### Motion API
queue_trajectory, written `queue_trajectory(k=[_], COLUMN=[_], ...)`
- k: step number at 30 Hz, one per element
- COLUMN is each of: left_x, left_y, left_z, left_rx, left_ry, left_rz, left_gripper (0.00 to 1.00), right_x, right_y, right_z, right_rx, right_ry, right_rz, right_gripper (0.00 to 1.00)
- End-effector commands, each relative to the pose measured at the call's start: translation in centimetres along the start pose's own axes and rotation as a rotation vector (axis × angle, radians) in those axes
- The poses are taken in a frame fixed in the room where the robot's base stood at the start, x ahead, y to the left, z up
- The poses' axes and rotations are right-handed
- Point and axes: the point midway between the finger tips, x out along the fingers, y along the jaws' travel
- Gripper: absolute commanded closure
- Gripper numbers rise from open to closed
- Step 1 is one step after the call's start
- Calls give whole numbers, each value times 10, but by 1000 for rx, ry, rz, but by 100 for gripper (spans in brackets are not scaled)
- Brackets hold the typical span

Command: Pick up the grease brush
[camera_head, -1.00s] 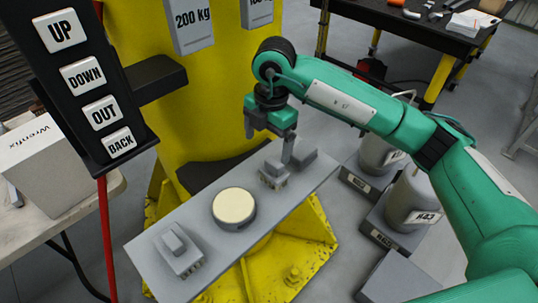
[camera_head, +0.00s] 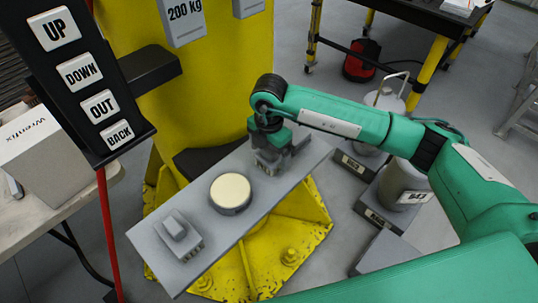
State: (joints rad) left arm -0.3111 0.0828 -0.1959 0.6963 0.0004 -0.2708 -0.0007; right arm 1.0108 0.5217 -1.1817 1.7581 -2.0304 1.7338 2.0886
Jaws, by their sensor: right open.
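A grey plate (camera_head: 217,240) on a yellow base carries a grey block-shaped piece with a row of small tips (camera_head: 180,238) at its near left end. A similar small grey piece (camera_head: 268,167) sits at the far right end, mostly hidden by my right gripper. I cannot tell for sure which of these is the grease brush. My right gripper (camera_head: 275,160) points down, open, with its fingers low around or just beside the far right piece; contact cannot be told. My left gripper is not in view.
A round cream-topped disc (camera_head: 231,191) sits mid-plate. A yellow column (camera_head: 205,95) rises behind. A black button panel (camera_head: 85,80) hangs at left, near a white box (camera_head: 45,160). Grey weights (camera_head: 400,185) stand on the floor at right. A dark bench (camera_head: 415,25) is behind.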

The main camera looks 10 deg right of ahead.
Motion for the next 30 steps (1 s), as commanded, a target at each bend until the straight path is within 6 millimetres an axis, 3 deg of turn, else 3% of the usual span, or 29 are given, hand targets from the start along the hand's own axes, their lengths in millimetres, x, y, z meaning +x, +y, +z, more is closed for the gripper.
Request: queue_trajectory(k=[5, 12, 20, 30], left_x=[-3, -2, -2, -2], left_y=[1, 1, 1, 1], left_z=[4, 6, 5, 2], left_rx=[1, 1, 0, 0], left_ry=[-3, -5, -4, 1], left_rz=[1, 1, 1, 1], left_gripper=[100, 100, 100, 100], right_x=[17, 20, 20, 17], right_y=[0, 0, 0, 1], right_z=[0, 0, 0, 0], right_rx=[1, 0, 0, 0], right_ry=[1, 0, 0, 0], right_rz=[0, 2, 2, 3], right_gripper=[9, 9, 58, 59])
